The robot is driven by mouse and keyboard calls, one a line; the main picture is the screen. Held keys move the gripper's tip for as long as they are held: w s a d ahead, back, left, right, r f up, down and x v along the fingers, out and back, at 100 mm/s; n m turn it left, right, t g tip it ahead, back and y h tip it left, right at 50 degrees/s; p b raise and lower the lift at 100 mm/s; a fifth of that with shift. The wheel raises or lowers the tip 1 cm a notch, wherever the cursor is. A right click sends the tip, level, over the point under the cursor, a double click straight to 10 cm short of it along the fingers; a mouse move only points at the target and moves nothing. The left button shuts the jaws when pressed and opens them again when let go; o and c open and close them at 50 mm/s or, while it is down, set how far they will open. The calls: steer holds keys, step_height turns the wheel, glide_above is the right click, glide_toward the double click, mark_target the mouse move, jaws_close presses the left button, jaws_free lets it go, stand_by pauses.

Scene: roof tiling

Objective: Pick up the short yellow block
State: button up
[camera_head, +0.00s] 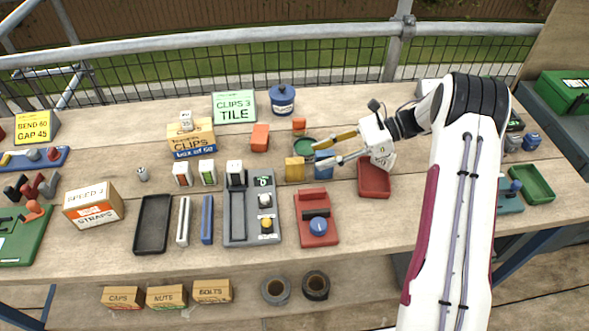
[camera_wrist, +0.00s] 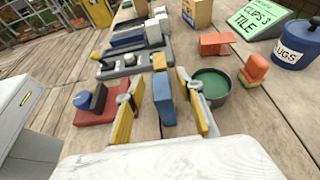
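The short yellow block (camera_head: 295,169) stands on the wooden bench, left of a blue block (camera_head: 324,165). In the wrist view the yellow block (camera_wrist: 159,62) lies beyond the blue block (camera_wrist: 163,100), ahead of the fingertips. My gripper (camera_head: 316,152) is open and empty, its fingers with yellow inner faces spread wide. It reaches in from the right, over the blue block's area. In the wrist view the blue block shows between the fingers of my gripper (camera_wrist: 163,88); I cannot tell its exact height above the bench.
A green round dish (camera_wrist: 212,86) sits close beside the right finger in the wrist view. A red fixture (camera_head: 317,222) and a grey tray unit (camera_head: 237,215) stand in front. A red tray (camera_head: 374,184) is right, orange blocks (camera_head: 260,137) behind.

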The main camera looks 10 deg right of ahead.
mark_target(298, 164)
steer(key=shift+x, duration=1.25)
steer(key=shift+a, duration=0.1)
steer(key=shift+x, duration=2.5)
steer(key=shift+w, duration=0.1)
jaws_close()
